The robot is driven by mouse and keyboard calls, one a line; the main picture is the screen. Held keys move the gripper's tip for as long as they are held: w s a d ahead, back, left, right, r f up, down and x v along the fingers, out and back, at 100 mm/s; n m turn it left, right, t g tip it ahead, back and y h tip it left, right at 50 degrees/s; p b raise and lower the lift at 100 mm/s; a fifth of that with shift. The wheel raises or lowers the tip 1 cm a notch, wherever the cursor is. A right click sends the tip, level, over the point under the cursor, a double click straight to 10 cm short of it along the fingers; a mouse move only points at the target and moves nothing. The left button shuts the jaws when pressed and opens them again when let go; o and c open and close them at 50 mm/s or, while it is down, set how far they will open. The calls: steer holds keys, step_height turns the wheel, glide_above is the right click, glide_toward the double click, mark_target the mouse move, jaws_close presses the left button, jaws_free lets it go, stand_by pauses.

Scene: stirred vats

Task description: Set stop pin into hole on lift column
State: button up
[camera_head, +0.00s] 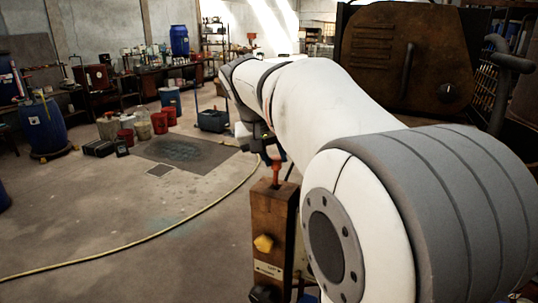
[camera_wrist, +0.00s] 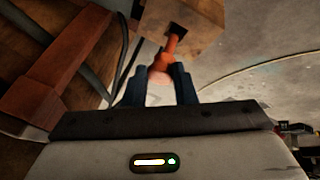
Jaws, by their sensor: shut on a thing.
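The stop pin (camera_wrist: 168,52) is orange-red, with a paler rounded end between the fingers of my gripper (camera_wrist: 160,82). My gripper is shut on it. In the wrist view the pin's far end meets the dark square hole (camera_wrist: 177,29) in the top of the brown lift column (camera_wrist: 203,22). I cannot tell how far, if at all, the end is inside. In the head view the pin (camera_head: 276,172) stands roughly upright over the top of the lift column (camera_head: 272,215). My gripper (camera_head: 274,160) is at the pin's upper end, partly hidden by my arm.
A yellow knob (camera_head: 263,243) and a label plate (camera_head: 268,269) are on the column's face. A large rusty vat or housing (camera_head: 405,60) stands behind my arm at right. A yellow hose (camera_head: 130,252) crosses the open floor at left.

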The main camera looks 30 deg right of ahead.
mark_target(276, 178)
steer(key=shift+f+b, duration=2.05)
steer(key=shift+f, duration=0.45)
stand_by(0.5)
steer(key=o, duration=1)
steer(key=shift+o, duration=0.2)
steer(key=shift+r, duration=0.1)
steer(key=v, duration=0.7)
steer(key=shift+a+r, duration=0.2)
steer(key=shift+r, duration=0.1)
steer(key=shift+s, duration=0.1)
steer(key=s+a+f+n+y, duration=0.2)
steer(key=s+a+f, duration=0.3)
steer(key=s+f, duration=0.3)
steer(key=s+a+f+n+y, duration=0.2)
steer(key=s+a+f, duration=0.3)
steer(key=f, duration=1)
steer(key=s, duration=0.3)
steer(key=shift+s+f+y, duration=0.35)
steer(key=shift+f+y, duration=0.05)
